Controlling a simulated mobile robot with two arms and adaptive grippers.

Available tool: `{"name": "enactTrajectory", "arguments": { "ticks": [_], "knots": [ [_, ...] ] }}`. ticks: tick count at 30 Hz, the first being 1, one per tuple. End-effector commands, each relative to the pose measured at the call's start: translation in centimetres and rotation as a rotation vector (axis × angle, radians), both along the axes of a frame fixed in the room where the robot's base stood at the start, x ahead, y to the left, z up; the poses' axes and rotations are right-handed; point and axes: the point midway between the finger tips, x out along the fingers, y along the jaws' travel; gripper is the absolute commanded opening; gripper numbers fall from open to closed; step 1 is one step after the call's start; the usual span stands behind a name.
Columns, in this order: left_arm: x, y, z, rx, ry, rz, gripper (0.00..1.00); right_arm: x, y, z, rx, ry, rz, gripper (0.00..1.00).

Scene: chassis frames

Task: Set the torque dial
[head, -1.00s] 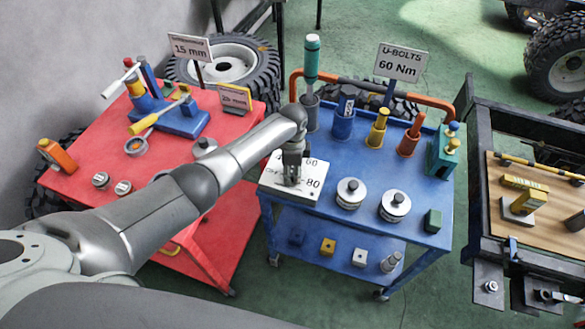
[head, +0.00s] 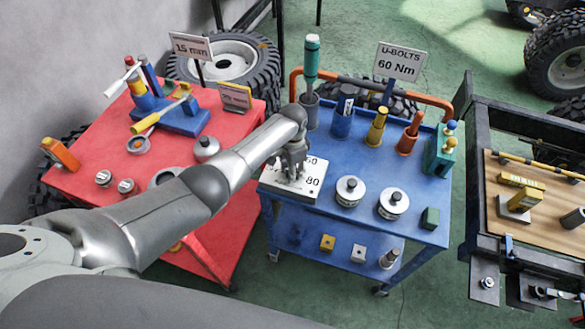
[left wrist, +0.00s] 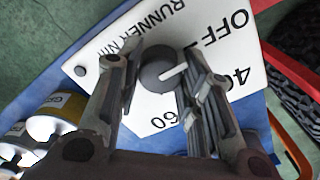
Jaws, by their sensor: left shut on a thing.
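The torque dial is a white panel (head: 292,190) on the front left corner of the blue cart, printed with OFF, 40, 60 and 80. Its round dark grey knob (left wrist: 157,70) carries a white pointer line, which lies toward the OFF side in the left wrist view. My left gripper (head: 292,172) reaches down over the panel; in the left wrist view its fingers (left wrist: 156,78) stand either side of the knob, shut on it. In the head view the gripper hides the knob. A sign (head: 400,62) reads "U-BOLTS 60 Nm". My right gripper is out of view.
The blue cart (head: 330,160) holds a green-handled tool (head: 312,65), coloured holders and two silver canisters (head: 349,191) close right of the panel. A red cart (head: 85,175) with tools stands left. A wood-topped bench (head: 545,232) stands right.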

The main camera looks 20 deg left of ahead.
Motion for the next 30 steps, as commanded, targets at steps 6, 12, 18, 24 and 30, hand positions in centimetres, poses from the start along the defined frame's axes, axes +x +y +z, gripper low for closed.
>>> {"name": "enactTrajectory", "arguments": {
  "ticks": [6, 12, 18, 24, 30],
  "knots": [
    [0.2, 0.0, 0.1, -0.001, -0.004, 0.003, 0.11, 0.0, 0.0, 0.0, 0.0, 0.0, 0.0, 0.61],
    [0.1, 0.0, 0.1, -0.001, -0.004, 0.003, 0.47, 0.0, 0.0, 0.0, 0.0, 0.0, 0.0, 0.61],
    [0.1, 0.0, 0.1, -0.001, -0.002, 0.002, 0.57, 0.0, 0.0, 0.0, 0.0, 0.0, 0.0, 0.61],
    [0.0, 0.0, 0.1, -0.001, -0.001, 0.001, 0.57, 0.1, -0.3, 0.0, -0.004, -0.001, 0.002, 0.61],
    [0.1, 0.0, 1.3, -0.001, -0.003, 0.0, 0.57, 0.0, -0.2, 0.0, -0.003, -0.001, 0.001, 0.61]
  ]
}}
